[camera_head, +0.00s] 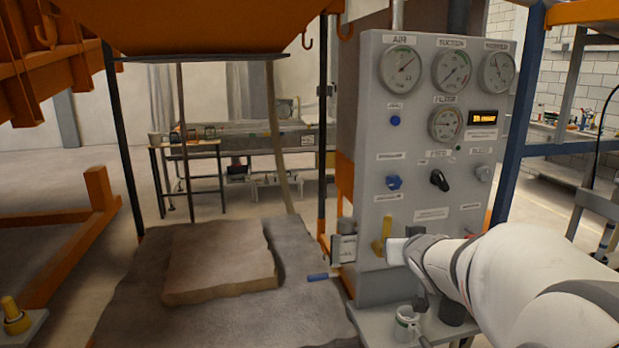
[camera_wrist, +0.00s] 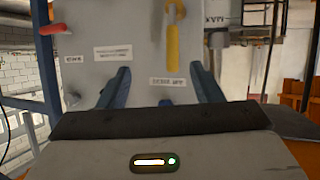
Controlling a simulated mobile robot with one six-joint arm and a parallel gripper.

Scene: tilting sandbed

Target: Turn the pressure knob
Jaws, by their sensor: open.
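The grey control panel (camera_head: 420,120) stands right of centre in the head view. It carries a blue knob (camera_head: 393,182), a black knob (camera_head: 440,180), a grey knob (camera_head: 483,173) and a small blue button (camera_head: 395,120). The labels are too blurred to tell which is the pressure knob. My gripper (camera_head: 397,250) is low in front of the panel, below the knobs, next to a yellow lever (camera_head: 385,235). In the wrist view, my gripper (camera_wrist: 161,70) is open, its fingers spread and nothing held. The yellow lever (camera_wrist: 173,48) shows beyond the fingertips.
Several round gauges, including the top-left one (camera_head: 401,69), sit above the knobs. A blue post (camera_head: 515,130) stands right of the panel. A mug (camera_head: 407,322) is on the ledge below. The sandbed (camera_head: 310,310) with a flat block (camera_head: 220,260) lies to the left.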

